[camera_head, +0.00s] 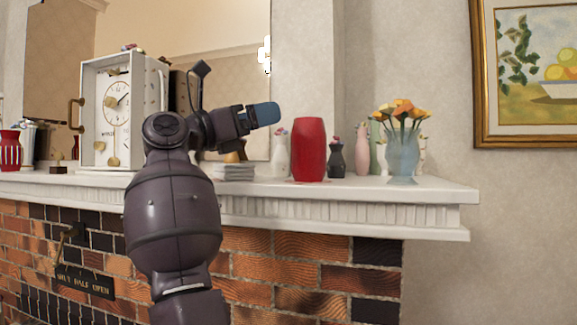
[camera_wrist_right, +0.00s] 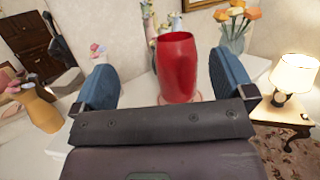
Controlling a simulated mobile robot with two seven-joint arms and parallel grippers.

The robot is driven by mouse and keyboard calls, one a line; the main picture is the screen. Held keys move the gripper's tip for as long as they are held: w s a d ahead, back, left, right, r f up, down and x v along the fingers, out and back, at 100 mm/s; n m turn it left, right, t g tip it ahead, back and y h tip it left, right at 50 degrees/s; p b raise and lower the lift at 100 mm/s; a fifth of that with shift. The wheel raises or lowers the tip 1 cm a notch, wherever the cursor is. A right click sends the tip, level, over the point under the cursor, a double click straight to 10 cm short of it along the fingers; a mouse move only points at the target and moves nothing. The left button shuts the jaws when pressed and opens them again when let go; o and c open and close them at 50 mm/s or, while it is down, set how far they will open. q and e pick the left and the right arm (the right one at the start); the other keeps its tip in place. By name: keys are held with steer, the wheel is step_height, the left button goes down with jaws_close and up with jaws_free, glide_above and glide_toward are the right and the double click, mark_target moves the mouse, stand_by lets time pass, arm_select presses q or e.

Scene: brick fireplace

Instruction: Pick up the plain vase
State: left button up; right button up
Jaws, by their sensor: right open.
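A plain red vase (camera_head: 309,150) stands upright on the white mantel (camera_head: 400,197). In the right wrist view the red vase (camera_wrist_right: 177,62) shows beyond and between the two blue fingertips, a little right of the middle. My right gripper (camera_head: 262,115) is open and empty, to the left of the vase and near its top height in the head view. The same gripper (camera_wrist_right: 163,72) shows its two fingers spread wide in the wrist view. I see no contact with the vase. My left gripper is not in view.
Close right of the red vase stand a small dark vase (camera_head: 336,160), a pink vase (camera_head: 363,155) and a blue vase with orange flowers (camera_head: 402,160). A white vase (camera_head: 280,155) is close left. A clock (camera_head: 117,115) stands further left. Bare mantel lies at the right end.

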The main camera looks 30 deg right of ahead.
mark_target(293, 151)
step_height(293, 151, down, 6)
steer(key=g+y, duration=0.1)
steer(key=m+g+y, duration=0.1)
steer(key=y, duration=0.1)
steer(key=shift+w+d+r+m+b, duration=0.15)
steer(key=shift+m+b, duration=0.15)
steer(key=shift+b, duration=0.05)
steer(key=shift+d, duration=0.1)
steer(key=d, duration=0.5)
steer(key=shift+s+d, duration=0.25)
steer(key=shift+s, duration=0.05)
steer(key=d, duration=0.3)
steer(key=d+b, duration=0.1)
steer(key=shift+s+d, duration=0.2)
steer(key=shift+s, duration=0.2)
steer(key=shift+d, duration=0.4)
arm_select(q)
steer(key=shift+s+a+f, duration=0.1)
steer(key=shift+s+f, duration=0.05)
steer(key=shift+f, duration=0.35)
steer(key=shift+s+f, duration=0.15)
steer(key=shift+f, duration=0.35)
arm_select(e)
steer(key=c, duration=1.1)
